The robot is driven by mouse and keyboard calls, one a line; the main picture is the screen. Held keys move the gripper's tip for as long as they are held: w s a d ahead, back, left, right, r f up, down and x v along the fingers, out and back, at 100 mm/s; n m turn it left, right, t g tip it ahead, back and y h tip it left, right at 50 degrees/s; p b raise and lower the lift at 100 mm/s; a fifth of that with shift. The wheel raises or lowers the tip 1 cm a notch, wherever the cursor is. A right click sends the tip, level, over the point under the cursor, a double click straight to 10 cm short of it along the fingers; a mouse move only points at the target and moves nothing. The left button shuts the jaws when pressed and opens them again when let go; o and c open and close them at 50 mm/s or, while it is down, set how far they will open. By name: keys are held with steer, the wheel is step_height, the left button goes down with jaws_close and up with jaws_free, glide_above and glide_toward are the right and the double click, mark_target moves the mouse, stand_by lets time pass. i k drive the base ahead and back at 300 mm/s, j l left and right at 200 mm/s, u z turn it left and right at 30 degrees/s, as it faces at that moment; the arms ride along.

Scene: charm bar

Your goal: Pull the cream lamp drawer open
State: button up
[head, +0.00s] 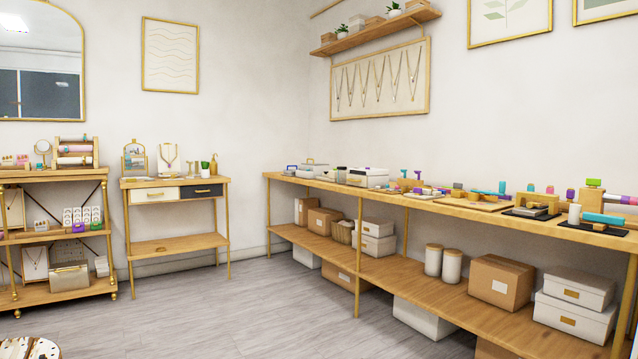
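A cream drawer (154,195) is in the left half of a small wooden stand (178,244) against the back wall, left of centre. It has a small gold pull and looks shut, its front level with the dark drawer (202,190) beside it. No lamp that I can make out stands on the stand. My gripper is not in view.
Open grey floor (215,310) lies in front of the stand. A long wooden workbench (440,202) with tools on top and boxes below runs along the right wall. A wooden display shelf (50,238) stands left of the stand. A round perforated top (30,348) shows at the bottom left.

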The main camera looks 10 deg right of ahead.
mark_target(360, 181)
steer(key=i+l, duration=0.4)
steer(key=i, duration=0.15)
steer(key=i+l+u, duration=0.1)
steer(key=i+l, duration=0.35)
steer(key=i, duration=0.1)
